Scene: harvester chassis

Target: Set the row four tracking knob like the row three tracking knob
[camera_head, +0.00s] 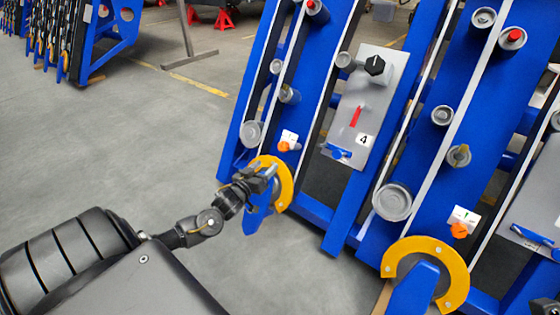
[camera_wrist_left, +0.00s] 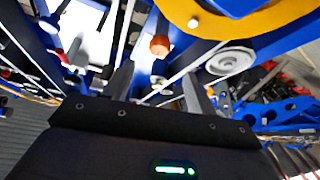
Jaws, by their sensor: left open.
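An orange knob (camera_head: 284,146) sits under a small white plate (camera_head: 290,136) on a blue beam left of the panel marked 4 (camera_head: 351,115). A second orange knob (camera_head: 459,230) sits under a white plate with a green mark (camera_head: 464,214) farther right. Which row each knob belongs to is not certain. The left plate's mark is too small to read. My left gripper (camera_head: 262,181) is open and empty in front of the yellow ring, below the left knob. In the left wrist view, an orange knob (camera_wrist_left: 160,46) shows beyond the open fingers (camera_wrist_left: 157,72).
A yellow ring (camera_head: 286,187) is close behind my left gripper; another (camera_head: 454,262) stands at lower right. The panel carries a black knob (camera_head: 375,65), a red pointer (camera_head: 356,116) and a blue lever (camera_head: 337,151). A dark part at the lower right corner is unclear.

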